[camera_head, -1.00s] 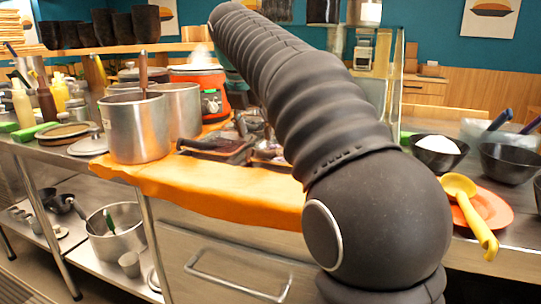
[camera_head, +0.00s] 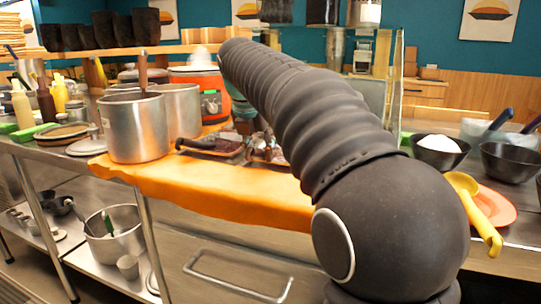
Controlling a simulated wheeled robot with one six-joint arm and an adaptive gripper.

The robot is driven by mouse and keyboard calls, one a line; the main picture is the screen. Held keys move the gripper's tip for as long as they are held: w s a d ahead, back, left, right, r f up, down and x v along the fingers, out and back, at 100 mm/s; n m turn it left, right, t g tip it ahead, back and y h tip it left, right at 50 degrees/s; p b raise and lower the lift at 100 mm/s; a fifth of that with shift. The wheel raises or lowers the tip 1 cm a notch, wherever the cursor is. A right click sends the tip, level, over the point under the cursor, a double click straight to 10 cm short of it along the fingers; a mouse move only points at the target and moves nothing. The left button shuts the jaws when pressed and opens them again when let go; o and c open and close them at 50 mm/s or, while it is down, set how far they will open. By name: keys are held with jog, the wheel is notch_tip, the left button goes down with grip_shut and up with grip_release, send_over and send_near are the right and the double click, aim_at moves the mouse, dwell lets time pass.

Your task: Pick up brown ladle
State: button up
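A brown ladle handle (camera_head: 143,70) stands nearly upright out of a steel pot (camera_head: 138,130) on the orange-covered counter at the left. Its bowl is hidden inside the pot. My dark ribbed arm crosses the middle of the view and reaches toward the back of the counter. A small grey-teal part (camera_head: 240,104) shows below the arm's far end, to the right of the pots. It may belong to my wrist or gripper, but its fingers cannot be made out. No contact with the ladle handle shows.
A second steel pot (camera_head: 182,108) stands close behind the first. An orange cooker (camera_head: 208,78) is behind them. Dark pans (camera_head: 212,146) lie right of the pots. Bottles (camera_head: 22,104) stand at the left. Black bowls and a yellow ladle (camera_head: 474,212) are at the right.

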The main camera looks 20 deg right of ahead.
grip_shut()
